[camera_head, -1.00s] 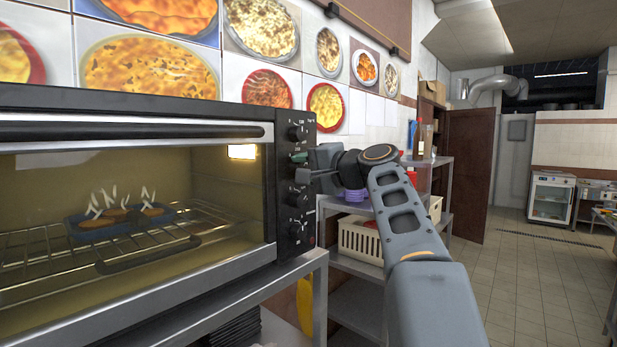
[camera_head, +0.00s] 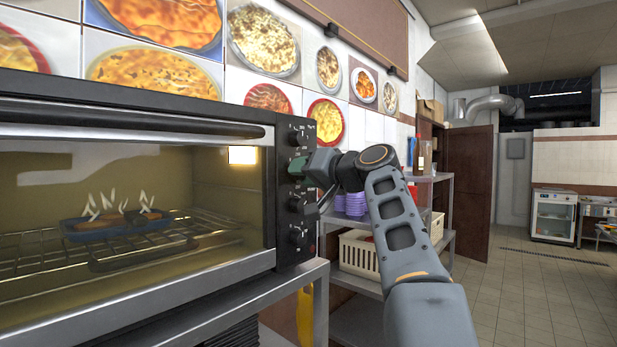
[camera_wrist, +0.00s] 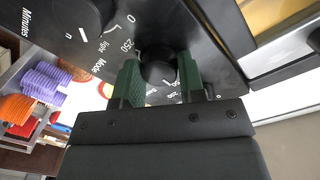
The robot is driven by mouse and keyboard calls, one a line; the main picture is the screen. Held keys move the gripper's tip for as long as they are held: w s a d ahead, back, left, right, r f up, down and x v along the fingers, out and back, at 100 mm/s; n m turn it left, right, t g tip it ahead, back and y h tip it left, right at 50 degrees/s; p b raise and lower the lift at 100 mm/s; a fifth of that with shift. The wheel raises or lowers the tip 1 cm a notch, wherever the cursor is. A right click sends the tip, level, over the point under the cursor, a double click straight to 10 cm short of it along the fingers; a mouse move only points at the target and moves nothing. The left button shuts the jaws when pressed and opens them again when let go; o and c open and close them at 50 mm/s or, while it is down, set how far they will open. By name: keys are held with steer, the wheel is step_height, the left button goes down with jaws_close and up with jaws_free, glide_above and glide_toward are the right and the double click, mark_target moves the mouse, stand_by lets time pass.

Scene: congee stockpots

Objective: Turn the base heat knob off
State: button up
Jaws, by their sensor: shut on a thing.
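The oven (camera_head: 140,110) stands at the left with a column of black knobs on its right-hand panel. My gripper (camera_head: 298,167) is at the second knob from the top. In the wrist view my gripper (camera_wrist: 158,82) has its green-padded fingers on both sides of a black knob (camera_wrist: 158,66), shut on it. Markings including "250" show beside this knob, but its full label is hidden. Another knob (camera_wrist: 82,14), near "light" and "Minutes", is free. In the head view the gripped knob is hidden behind my gripper.
A blue tray (camera_head: 75,232) of food with pale flame-like shapes sits on the rack inside the lit oven. Purple bowls (camera_head: 352,204) stand on a shelf right of the oven, above a cream basket (camera_head: 358,254). Free tiled floor (camera_head: 520,290) lies at the right.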

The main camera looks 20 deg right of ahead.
steer(key=shift+r+n, duration=0.1)
steer(key=shift+n, duration=0.2)
steer(key=o, duration=0.9)
steer(key=shift+w, duration=0.1)
steer(key=b+v, duration=0.2)
steer(key=v, duration=1.2)
steer(key=shift+a, duration=0.1)
steer(key=shift+w, duration=0.1)
